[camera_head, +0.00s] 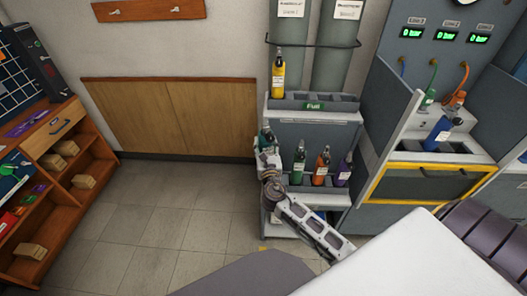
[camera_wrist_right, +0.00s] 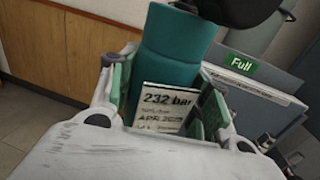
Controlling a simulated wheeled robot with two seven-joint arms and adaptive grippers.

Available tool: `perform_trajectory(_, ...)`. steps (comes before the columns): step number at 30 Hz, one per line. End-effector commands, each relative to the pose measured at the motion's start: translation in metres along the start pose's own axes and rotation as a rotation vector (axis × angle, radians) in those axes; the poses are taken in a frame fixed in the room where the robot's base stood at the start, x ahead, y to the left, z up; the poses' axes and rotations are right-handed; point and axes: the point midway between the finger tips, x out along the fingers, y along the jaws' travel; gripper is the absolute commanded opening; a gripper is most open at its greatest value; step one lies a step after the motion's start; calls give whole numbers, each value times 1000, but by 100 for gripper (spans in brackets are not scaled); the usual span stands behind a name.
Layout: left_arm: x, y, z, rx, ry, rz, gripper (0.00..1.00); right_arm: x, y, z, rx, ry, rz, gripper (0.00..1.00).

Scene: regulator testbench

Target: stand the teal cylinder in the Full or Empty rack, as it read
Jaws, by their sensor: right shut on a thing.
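The teal cylinder (camera_wrist_right: 170,50) is held roughly upright, slightly tilted in the right wrist view, with a white label reading "232 bar" and a partly covered date. My right gripper (camera_wrist_right: 165,98) is shut on it, one finger each side. In the head view the teal cylinder (camera_head: 266,138) and my right gripper (camera_head: 268,166) are at the left front of the rack stand. The Full rack (camera_head: 313,106) is the upper shelf, with a green "Full" sign. The lower rack (camera_head: 328,192) has its sign hidden or unreadable. My left gripper is out of view.
A yellow cylinder (camera_head: 278,76) stands in the Full rack's left slot; slots to its right look free. Green (camera_head: 298,164), orange (camera_head: 321,168) and purple (camera_head: 343,171) cylinders stand below. A blue cylinder (camera_head: 437,132) leans in the testbench (camera_head: 425,182) at right. Floor at left is clear.

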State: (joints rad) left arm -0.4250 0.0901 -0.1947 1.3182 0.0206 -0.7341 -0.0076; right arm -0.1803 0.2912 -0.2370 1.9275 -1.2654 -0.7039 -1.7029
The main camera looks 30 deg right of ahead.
Motion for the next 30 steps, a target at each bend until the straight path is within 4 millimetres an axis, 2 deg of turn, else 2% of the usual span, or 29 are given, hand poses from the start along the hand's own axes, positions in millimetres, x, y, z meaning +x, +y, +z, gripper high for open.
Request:
perform_trajectory(11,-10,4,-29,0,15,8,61,20,-13,-14,2,-3,-76,14)
perform_trajectory(30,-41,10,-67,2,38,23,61,48,-32,-43,3,7,-195,14)
